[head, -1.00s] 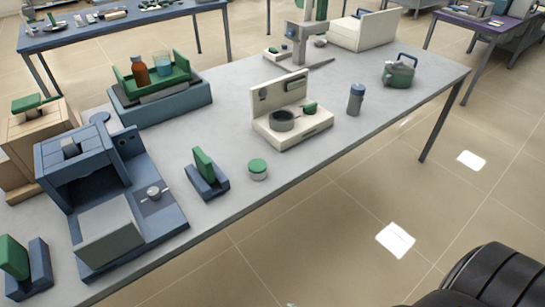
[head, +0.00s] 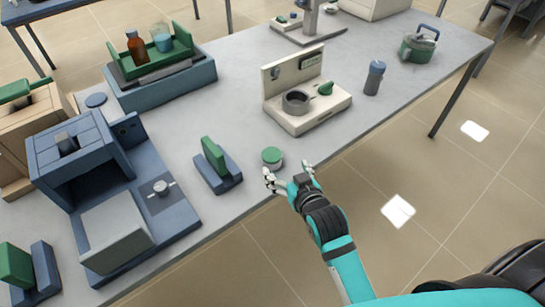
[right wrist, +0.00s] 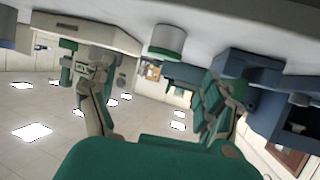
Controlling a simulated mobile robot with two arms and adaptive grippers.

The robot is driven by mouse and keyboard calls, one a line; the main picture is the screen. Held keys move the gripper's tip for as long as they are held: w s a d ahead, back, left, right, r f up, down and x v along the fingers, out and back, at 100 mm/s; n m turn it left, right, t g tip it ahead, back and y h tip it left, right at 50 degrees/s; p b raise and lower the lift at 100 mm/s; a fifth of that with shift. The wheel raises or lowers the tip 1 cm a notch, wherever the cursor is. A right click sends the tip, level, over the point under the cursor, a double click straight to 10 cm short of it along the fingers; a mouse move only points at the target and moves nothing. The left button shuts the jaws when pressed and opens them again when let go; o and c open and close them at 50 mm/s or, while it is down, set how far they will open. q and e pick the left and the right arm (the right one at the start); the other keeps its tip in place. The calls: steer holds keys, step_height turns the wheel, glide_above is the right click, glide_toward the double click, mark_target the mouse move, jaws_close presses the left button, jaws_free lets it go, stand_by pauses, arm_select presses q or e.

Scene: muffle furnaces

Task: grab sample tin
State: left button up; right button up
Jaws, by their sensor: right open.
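The sample tin (head: 272,158), small and round with a green lid and pale body, stands upright near the front edge of the grey table. My right gripper (head: 288,171) is open and empty just in front of the tin, by the table edge. In the right wrist view, which looks upside down, the tin (right wrist: 167,42) shows beyond the spread fingers of my right gripper (right wrist: 148,82), apart from them. My left gripper is not in view.
A blue holder with a green block (head: 216,166) stands just left of the tin. A cream device with a grey pot (head: 297,102) stands behind it to the right. A blue furnace (head: 78,150) is at the left. Bare table (head: 240,140) lies behind the tin.

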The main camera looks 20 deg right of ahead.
mark_target(274, 160)
steer(key=x, duration=0.5)
steer(key=shift+w+f, duration=0.1)
steer(key=shift+w, duration=0.1)
steer(key=shift+a+f+x, duration=0.15)
steer(key=shift+a+x, duration=0.1)
steer(key=shift+x, duration=1.1)
steer(key=shift+a+f+x, duration=0.1)
steer(key=shift+a+x, duration=0.1)
steer(key=shift+x, duration=1.15)
steer(key=shift+s, duration=0.1)
steer(key=c, duration=1.3)
steer(key=shift+r, duration=0.1)
